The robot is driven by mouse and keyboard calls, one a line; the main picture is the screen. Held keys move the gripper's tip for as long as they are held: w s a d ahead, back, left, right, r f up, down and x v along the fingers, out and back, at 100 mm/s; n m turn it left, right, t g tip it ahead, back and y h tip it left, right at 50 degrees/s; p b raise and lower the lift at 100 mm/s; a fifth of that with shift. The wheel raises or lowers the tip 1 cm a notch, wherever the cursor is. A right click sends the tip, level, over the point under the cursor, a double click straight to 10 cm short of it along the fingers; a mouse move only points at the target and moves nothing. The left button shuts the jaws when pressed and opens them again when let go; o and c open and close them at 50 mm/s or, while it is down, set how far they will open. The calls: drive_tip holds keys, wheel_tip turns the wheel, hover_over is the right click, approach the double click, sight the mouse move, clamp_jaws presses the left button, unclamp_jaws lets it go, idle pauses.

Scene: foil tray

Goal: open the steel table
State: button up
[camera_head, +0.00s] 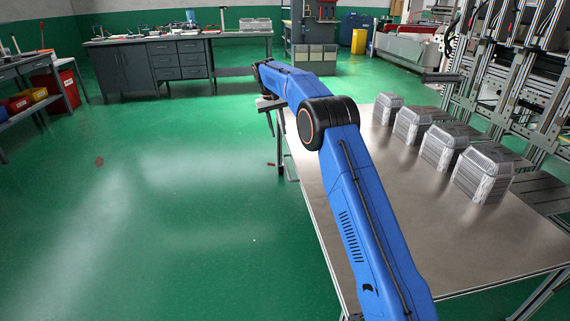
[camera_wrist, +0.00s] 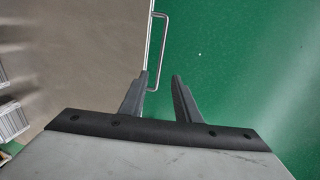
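The steel table (camera_head: 335,205) has a flat brown-grey metal top and stands to the right in the head view. Its top also fills the left of the wrist view (camera_wrist: 90,60). A thin metal loop handle (camera_wrist: 164,40) sticks out from the table's edge. My gripper (camera_wrist: 161,76) is open, with its two fingers apart. The handle's near end shows between the fingers, close to the left fingertip. I cannot tell whether they touch. In the head view my arm reaches along the table's left edge, and the fingers are small and partly hidden there.
Several stacks of foil trays (camera_head: 483,173) stand in a row on the table's right side. Metal machine frames rise behind them. The green floor (camera_head: 150,220) left of the table is clear. A grey workbench (camera_head: 180,65) stands at the back left.

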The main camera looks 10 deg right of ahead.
sight(286, 166)
drive_tip(key=d+f, duration=0.1)
drive_tip(key=f, duration=0.5)
drive_tip(key=d+f, duration=0.1)
drive_tip(key=f, duration=0.4)
drive_tip(key=d+f, duration=0.1)
drive_tip(key=f, duration=0.5)
drive_tip(key=shift+w+f, duration=0.15)
drive_tip(key=shift+f, duration=0.15)
clamp_jaws()
